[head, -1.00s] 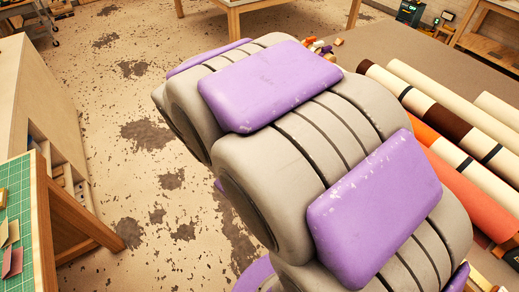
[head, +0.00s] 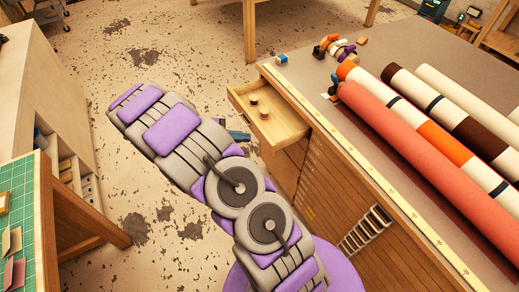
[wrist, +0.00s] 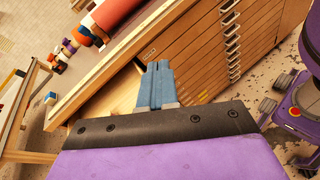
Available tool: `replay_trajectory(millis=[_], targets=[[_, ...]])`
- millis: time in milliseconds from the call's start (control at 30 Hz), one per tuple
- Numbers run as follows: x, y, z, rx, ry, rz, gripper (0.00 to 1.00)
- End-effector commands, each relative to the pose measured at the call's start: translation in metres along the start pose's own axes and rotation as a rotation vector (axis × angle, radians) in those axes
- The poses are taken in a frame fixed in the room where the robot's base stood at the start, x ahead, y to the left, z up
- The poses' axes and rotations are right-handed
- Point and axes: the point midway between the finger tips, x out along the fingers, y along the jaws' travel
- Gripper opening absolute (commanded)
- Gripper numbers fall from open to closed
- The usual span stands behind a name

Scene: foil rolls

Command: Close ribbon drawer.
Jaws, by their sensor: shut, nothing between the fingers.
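The ribbon drawer (head: 290,134) is pulled out from the end of the wooden cabinet's front in the head view. Two small spools, one dark (head: 254,99) and one reddish-brown (head: 264,113), lie in it. My gripper (head: 240,135) shows as blue fingers just in front of and below the drawer's front, partly hidden by my arm. In the wrist view my gripper (wrist: 157,72) has its fingers together and empty, pointing towards the cabinet. Pale wood beside the fingers looks like the drawer. Whether they touch it I cannot tell.
The cabinet's front has several closed drawers (head: 345,200) and a stack of pale handles (head: 366,230). Long rolls (head: 430,150) and small coloured pieces (head: 335,47) lie on its top. A green cutting mat (head: 22,210) on a bench is at left.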

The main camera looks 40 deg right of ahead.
Motion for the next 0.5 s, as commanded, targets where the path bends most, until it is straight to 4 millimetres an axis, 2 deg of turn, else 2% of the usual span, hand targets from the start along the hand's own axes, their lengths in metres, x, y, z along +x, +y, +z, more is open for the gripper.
replay_trajectory(millis=[33,267,500], targets=[[0.001,0.003,-0.017,-0.029,-0.025,0.030,0.00],[0.001,0.011,-0.086,-0.148,-0.120,0.168,0.00],[0.008,0.002,-0.163,-0.278,-0.194,0.298,0.00]])
